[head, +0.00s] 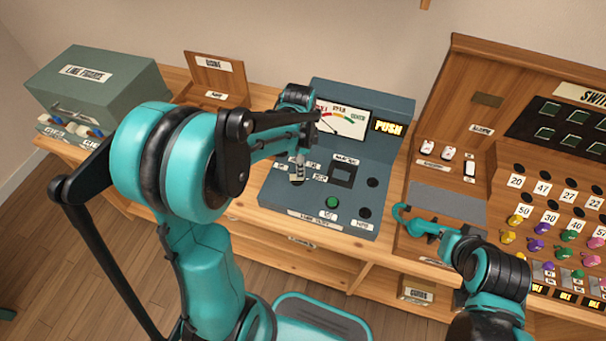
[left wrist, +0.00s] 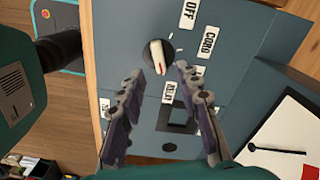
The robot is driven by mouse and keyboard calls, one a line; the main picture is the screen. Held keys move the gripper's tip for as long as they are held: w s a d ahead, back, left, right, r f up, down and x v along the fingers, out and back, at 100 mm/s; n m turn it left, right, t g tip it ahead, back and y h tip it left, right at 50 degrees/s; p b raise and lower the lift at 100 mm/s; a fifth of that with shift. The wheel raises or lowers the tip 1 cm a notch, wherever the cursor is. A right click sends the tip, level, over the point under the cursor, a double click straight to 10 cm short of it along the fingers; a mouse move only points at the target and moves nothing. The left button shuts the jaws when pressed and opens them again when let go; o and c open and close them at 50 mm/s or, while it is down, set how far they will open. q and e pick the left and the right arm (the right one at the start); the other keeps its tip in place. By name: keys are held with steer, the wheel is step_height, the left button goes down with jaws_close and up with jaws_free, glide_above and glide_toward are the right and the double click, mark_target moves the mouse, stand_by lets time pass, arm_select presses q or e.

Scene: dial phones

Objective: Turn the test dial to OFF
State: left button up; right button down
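The test dial (left wrist: 156,56) is a dark round knob with a white pointer bar in the left wrist view. The red-marked end of the bar faces the RELAY label (left wrist: 168,92). The OFF label (left wrist: 188,14) and the CORD label (left wrist: 208,42) lie around it. My left gripper (left wrist: 160,72) is open, with one finger on each side of the dial in this view; contact is not clear. In the head view my left gripper (head: 298,168) is over the left part of the blue-grey test panel (head: 270,200) and hides the dial. My right gripper (head: 418,225) is near the switchboard's front; its fingers are unclear.
The panel carries a meter (head: 342,120), a lit PUSH sign (head: 388,127), a dark square recess (head: 343,174) and a green button (head: 333,203). A wooden switchboard (head: 440,150) with coloured plugs stands to the right. A green-grey cabinet (head: 95,85) stands at the left.

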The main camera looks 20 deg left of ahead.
arm_select(q)
steer(key=shift+f+b, duration=0.55)
steer(key=shift+f, duration=1.45)
jaws_close()
